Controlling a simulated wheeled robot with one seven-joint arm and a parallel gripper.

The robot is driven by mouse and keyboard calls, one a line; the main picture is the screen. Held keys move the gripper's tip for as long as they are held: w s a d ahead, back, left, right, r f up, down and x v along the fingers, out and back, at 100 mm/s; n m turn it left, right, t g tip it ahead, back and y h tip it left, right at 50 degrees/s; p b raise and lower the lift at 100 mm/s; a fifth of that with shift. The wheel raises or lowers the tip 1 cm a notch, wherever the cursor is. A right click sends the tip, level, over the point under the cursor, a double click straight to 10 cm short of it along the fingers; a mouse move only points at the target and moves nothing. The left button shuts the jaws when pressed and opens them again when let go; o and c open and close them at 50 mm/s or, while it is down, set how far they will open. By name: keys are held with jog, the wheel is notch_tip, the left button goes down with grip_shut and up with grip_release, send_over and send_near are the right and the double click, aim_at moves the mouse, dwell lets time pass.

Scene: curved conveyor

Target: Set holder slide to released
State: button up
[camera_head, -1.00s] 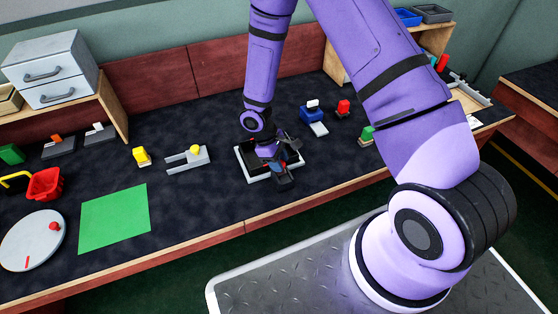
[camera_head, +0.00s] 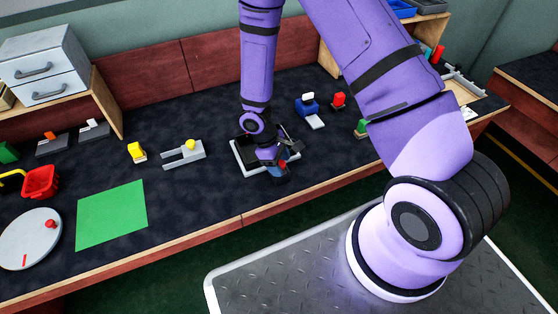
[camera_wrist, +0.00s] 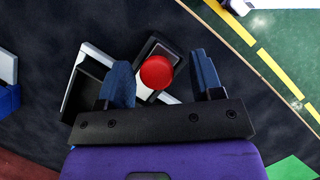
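A white-edged black tray (camera_head: 242,163) stands on the dark worktop below my gripper. A small dark slide with a round red knob (camera_wrist: 156,72) shows at the tray in the wrist view. My gripper (camera_wrist: 161,82) is open, with one blue finger on each side of the knob. Gaps show between the fingers and the knob. In the head view my gripper (camera_head: 280,166) is low over the tray and hides much of it. No label shows which fixture is the holder slide, or which slide position is released.
A grey forked fixture with a yellow knob (camera_head: 190,145) is left of the tray. A green mat (camera_head: 112,215) lies at the left front. The worktop around the tray is clear.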

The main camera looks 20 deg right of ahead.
jog(key=v, duration=1.1)
dwell(0.5)
jog(key=s+d+r+m+t+y, duration=0.1)
jog(key=s+d+r+m+t, duration=0.15)
jog(key=r, duration=0.95)
jog(key=s+d+r+m+t, duration=0.15)
jog(key=d+r, duration=0.25)
jog(key=r, duration=0.7)
jog(key=s+d+r+m+t+y, duration=0.1)
jog(key=s+r+m+t, duration=0.1)
jog(key=s+r, duration=0.5)
jog(key=s+d+r+m+t+y, duration=0.1)
jog(key=s+d+r+m+t, duration=0.1)
jog(key=s+r, duration=0.5)
jog(key=shift+s+d+r+m+t, duration=0.35)
jog(key=shift+s+m, duration=0.15)
jog(key=shift+s, duration=1.1)
